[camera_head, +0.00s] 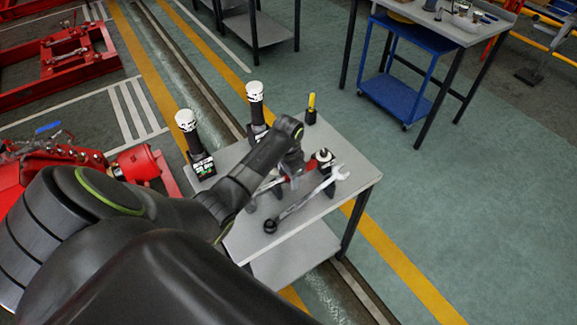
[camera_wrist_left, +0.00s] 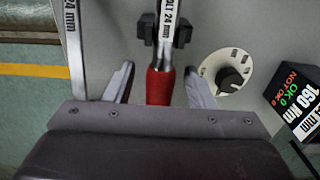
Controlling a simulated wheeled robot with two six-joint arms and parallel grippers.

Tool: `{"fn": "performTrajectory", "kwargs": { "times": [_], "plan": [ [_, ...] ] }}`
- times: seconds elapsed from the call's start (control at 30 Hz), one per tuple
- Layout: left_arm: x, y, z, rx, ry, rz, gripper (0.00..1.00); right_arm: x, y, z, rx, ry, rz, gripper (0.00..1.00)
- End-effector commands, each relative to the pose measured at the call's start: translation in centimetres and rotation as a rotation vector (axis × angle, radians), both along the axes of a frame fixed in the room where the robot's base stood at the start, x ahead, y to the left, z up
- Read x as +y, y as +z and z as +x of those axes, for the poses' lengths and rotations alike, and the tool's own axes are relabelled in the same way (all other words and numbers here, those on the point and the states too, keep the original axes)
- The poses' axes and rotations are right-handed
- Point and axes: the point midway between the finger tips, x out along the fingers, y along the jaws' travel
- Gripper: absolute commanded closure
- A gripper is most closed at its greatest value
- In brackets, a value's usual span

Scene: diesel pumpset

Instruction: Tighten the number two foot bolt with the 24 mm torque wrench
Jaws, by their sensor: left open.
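The red-handled wrench (camera_wrist_left: 160,86), marked 24 mm on its shaft, rests in a dark holder (camera_wrist_left: 181,30) on the grey table (camera_head: 345,190). My left gripper (camera_wrist_left: 160,70) is open, with one finger on each side of the red handle and gaps showing. In the head view my left gripper (camera_head: 293,172) is low over the table, partly hidden by my arm. I cannot make out the number two foot bolt. My right gripper is out of view.
Two white-topped black devices (camera_head: 187,122) (camera_head: 256,93) and a yellow-handled tool (camera_head: 312,102) stand on the table. A black display box (camera_wrist_left: 296,103) reads 160 Nm, near a white dial (camera_wrist_left: 212,67). Red machinery (camera_head: 140,164) is at left.

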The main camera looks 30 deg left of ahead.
Motion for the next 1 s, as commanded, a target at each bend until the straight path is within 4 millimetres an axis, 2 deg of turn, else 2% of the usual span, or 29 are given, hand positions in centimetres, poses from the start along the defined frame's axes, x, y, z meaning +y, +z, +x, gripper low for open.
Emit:
{"fn": "performTrajectory", "kwargs": {
  "times": [0.13,0.27,0.63,0.67,0.7,1.0],
  "plan": [
    [0.0,0.7,0.1,-0.001,0.000,0.000,0.50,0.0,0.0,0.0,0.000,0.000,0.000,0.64],
    [0.0,2.6,0.1,-0.006,-0.001,0.001,0.50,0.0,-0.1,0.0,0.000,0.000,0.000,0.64],
    [0.1,11.6,0.1,-0.010,-0.002,0.002,0.50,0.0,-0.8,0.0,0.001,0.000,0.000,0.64],
    [0.1,12.4,0.1,-0.008,-0.001,0.003,0.50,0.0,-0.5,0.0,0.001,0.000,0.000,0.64],
    [0.0,13.3,0.0,-0.003,0.000,0.001,0.50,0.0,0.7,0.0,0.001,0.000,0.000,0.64],
    [0.0,16.6,0.0,-0.002,0.000,0.000,0.50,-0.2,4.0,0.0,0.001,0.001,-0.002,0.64]
  ]
}}
